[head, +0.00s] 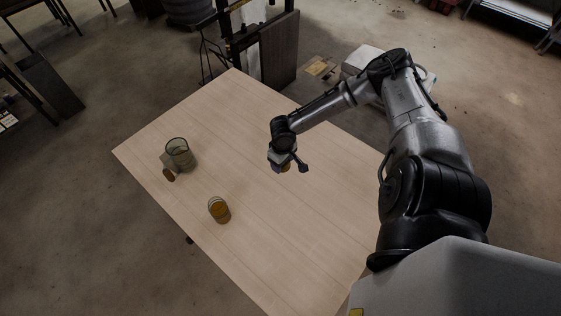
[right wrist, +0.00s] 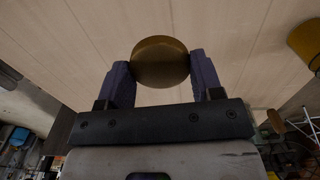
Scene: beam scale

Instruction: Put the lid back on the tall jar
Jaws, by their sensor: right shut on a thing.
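My right gripper (head: 286,167) is above the middle of the table, shut on a round brass-coloured lid. In the right wrist view the lid (right wrist: 160,62) sits between the two fingertips. In the head view the gripper mostly hides it. A clear glass jar (head: 178,152) stands open at the table's left side. A smaller jar with amber contents (head: 219,210) stands nearer the front left edge, well left of the gripper. I cannot tell for sure which jar is the tall one. My left gripper is not in view.
A reddish-brown round piece (head: 169,175) is beside the clear jar, near the edge. The wooden table (head: 280,235) is bare in the middle and at the right. A dark rack (head: 279,50) stands beyond the far edge.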

